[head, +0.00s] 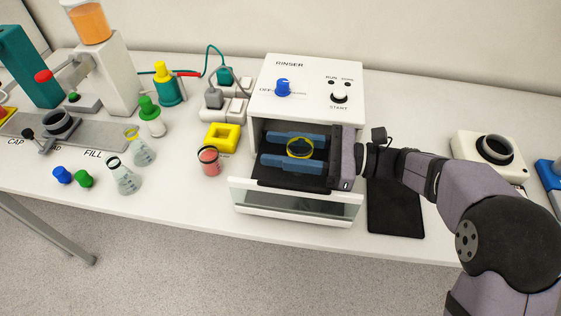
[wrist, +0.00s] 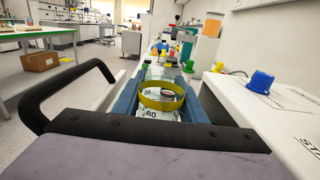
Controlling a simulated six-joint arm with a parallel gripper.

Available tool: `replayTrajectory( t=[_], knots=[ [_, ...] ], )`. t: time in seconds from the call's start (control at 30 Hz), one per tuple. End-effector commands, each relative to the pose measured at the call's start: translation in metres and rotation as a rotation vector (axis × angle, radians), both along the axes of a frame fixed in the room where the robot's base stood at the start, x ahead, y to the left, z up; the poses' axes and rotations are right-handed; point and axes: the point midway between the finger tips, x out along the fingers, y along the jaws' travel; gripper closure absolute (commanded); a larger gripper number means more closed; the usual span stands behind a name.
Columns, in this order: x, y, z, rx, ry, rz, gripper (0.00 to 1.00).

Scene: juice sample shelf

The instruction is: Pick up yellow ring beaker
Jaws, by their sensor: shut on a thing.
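A beaker with a yellow ring (head: 299,147) is between the two blue fingers of my gripper (head: 296,152), in front of the rinser's open front. My gripper is shut on it. In the wrist view, the yellow ring (wrist: 162,96) and clear glass with a "60" mark show between the blue fingers (wrist: 160,100). The beaker's lower part is hidden in the head view, so I cannot tell whether it touches anything below. The rinser (head: 310,85) is a white box with a blue knob, and its front panel (head: 292,203) is open.
A beaker with red contents (head: 209,161) stands left of the rinser, by a yellow square block (head: 222,137). Further left are a dark-ringed flask (head: 124,177) and a yellow-ringed flask (head: 141,150). A black mat (head: 395,210) lies right of the rinser. The front table strip beside the red beaker is clear.

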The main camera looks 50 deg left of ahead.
Motion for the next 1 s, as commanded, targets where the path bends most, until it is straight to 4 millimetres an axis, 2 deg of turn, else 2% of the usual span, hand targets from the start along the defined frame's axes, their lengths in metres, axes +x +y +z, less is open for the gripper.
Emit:
replayTrajectory(
  t=[0.3,0.5,0.7,1.0],
  knots=[
    [0.000,0.000,0.056,0.004,-0.004,0.000,0.87],
    [0.000,0.000,0.085,0.002,-0.002,0.000,0.87],
    [0.000,0.000,0.101,0.001,-0.001,0.000,0.87],
    [0.001,0.000,0.104,-0.001,0.001,-0.002,0.87]
  ],
)
